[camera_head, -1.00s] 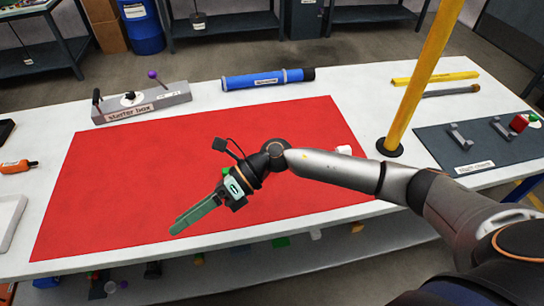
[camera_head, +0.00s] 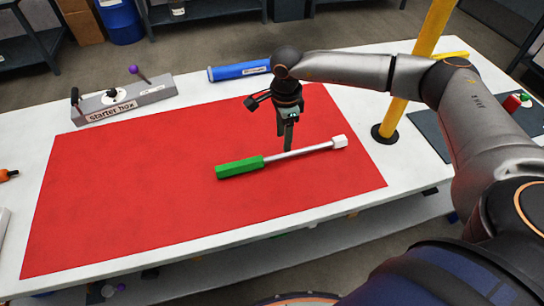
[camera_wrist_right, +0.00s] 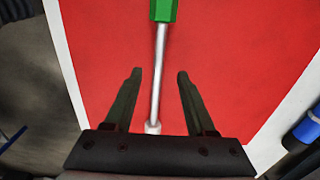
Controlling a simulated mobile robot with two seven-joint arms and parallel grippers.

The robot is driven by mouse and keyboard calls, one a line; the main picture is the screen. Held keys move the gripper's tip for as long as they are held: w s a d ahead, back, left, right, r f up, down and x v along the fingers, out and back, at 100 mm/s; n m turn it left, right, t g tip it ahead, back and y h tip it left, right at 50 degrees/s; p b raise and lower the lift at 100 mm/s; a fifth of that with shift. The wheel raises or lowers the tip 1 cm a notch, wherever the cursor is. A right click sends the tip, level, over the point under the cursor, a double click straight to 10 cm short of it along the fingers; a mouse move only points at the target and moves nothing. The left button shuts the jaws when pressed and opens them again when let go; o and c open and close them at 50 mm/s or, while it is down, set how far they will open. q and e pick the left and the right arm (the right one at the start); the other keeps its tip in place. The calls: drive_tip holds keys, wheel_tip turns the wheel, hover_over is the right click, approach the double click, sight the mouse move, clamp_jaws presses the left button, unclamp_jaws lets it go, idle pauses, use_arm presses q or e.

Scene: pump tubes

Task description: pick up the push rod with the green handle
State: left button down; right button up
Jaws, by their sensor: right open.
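The push rod (camera_head: 298,150) lies on the red mat (camera_head: 130,190), with its green handle (camera_head: 240,168) to the left and a white tip (camera_head: 339,142) to the right. My right gripper (camera_head: 289,146) points down over the metal shaft near its middle. In the right wrist view its open fingers (camera_wrist_right: 157,78) are on either side of the shaft (camera_wrist_right: 158,75), with no visible contact. The green handle (camera_wrist_right: 164,10) is at the top of that view, beyond the fingertips. My left gripper does not show.
A yellow post (camera_head: 397,112) rises to the right of the mat, near a dark rack mat (camera_head: 432,130). The left part of the red mat is clear.

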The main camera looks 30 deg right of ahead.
sight(284, 154)
wheel_tip(284, 154, down, 7)
drive_tip(key=shift+s+d+r+p, duration=0.1)
drive_tip(key=shift+r+p, duration=0.1)
drive_tip(key=shift+p, duration=0.25)
clamp_jaws()
idle(0.3)
drive_tip(key=shift+r, duration=0.1)
idle(0.9)
